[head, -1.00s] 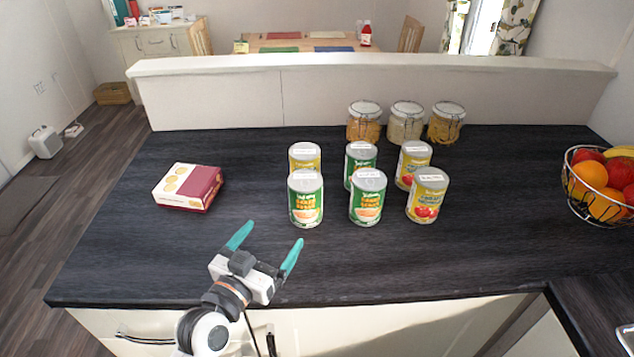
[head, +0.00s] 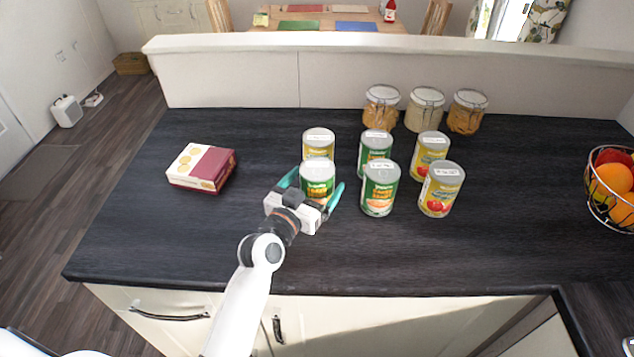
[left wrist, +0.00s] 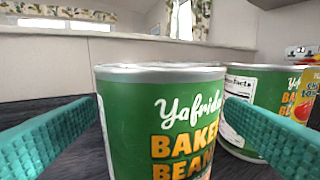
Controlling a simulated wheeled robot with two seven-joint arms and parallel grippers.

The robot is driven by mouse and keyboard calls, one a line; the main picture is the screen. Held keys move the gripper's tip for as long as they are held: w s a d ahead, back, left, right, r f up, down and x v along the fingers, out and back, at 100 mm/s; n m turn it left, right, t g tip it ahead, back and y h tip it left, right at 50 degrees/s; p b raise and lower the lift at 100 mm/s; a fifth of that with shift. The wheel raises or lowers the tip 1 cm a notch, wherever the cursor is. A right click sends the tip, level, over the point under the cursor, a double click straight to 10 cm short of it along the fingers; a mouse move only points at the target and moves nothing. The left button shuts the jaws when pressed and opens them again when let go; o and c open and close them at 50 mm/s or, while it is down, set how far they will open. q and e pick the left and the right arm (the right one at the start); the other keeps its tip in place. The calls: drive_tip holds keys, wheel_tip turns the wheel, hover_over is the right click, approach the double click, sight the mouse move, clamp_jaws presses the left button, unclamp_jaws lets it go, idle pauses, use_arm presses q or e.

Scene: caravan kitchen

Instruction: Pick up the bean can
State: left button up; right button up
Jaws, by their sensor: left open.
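A green bean can (head: 317,184) with a silver lid and a "Baked Beans" label stands upright at the front left of a group of cans. In the left wrist view the bean can (left wrist: 160,125) fills the middle, close to the camera. My left gripper (head: 314,186) is open, with one teal finger at each side of this can. I cannot tell whether the fingers touch it. A second green bean can (head: 380,189) stands to its right and shows partly behind the right finger in the left wrist view (left wrist: 252,88). My right gripper is not in view.
Behind stand a yellow-labelled can (head: 319,148) and another green can (head: 375,152). Two tomato-labelled cans (head: 440,190) (head: 430,152) are on the right. A box (head: 202,168) lies left; a fruit bowl (head: 612,190) is far right. The front counter is clear.

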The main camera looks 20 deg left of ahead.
use_arm(q)
drive_tip(key=shift+w+d+f, duration=0.1)
drive_tip(key=shift+w+d, duration=0.05)
drive_tip(key=shift+w, duration=0.8)
drive_tip(key=shift+s, duration=0.1)
drive_tip(key=shift+c, duration=0.5)
drive_tip(key=c, duration=1.2)
drive_tip(key=shift+c, duration=0.4)
